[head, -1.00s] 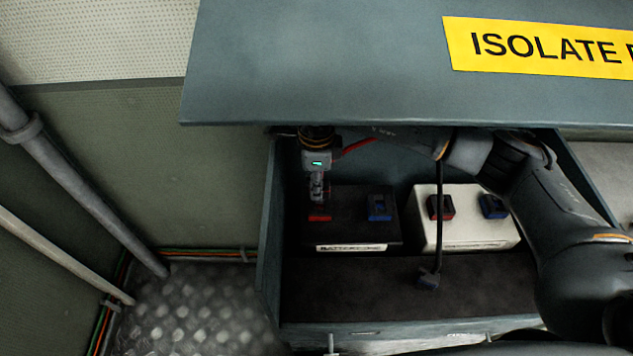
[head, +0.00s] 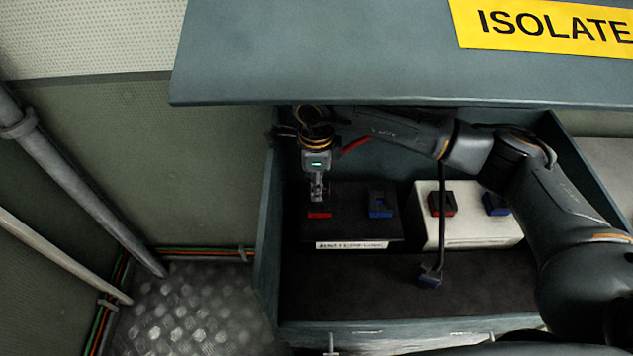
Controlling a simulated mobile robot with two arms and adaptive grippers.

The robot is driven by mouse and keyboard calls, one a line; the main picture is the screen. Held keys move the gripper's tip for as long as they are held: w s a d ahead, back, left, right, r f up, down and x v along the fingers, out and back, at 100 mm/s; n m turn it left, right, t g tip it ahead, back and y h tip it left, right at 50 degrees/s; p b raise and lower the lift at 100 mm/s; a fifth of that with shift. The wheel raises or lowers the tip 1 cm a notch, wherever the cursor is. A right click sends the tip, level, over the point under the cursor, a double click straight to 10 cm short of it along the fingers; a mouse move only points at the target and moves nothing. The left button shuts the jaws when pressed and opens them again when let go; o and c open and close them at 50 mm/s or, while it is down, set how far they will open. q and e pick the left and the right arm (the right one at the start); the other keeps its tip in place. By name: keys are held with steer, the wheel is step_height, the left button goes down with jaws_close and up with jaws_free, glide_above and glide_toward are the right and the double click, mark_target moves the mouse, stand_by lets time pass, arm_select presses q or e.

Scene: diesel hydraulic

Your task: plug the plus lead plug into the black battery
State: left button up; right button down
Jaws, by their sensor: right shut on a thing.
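The black battery (head: 345,227) sits at the left inside the open box, with a white label on its front. It has a red terminal (head: 319,213) at its left and a blue terminal (head: 380,205) at its right. My right gripper (head: 317,197) points down directly over the red terminal and is shut on the plus lead plug, which its fingers mostly hide. I cannot tell whether the plug is seated in the terminal or just above it. A red lead (head: 356,145) shows behind the gripper. My left gripper is not in view.
A white battery (head: 470,230) with red and blue terminals stands to the right. A dark lead with a blue plug (head: 430,279) hangs in front of the batteries. The raised lid (head: 330,55) overhangs my arm, and the box's left wall (head: 268,240) is close beside the gripper.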

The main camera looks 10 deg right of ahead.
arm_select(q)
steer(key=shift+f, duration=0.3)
arm_select(e)
steer(key=shift+f, duration=0.3)
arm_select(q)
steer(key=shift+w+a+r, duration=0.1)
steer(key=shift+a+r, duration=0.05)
arm_select(e)
steer(key=shift+s+r, duration=0.1)
steer(key=shift+r, duration=0.05)
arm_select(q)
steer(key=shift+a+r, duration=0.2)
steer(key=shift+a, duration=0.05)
arm_select(e)
steer(key=shift+r, duration=0.65)
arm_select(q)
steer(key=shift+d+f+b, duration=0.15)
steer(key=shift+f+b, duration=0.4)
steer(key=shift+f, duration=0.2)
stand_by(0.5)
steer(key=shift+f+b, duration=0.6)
arm_select(e)
steer(key=shift+f, duration=0.7)
steer(key=c, duration=1)
jaws_free()
steer(key=shift+f, duration=0.1)
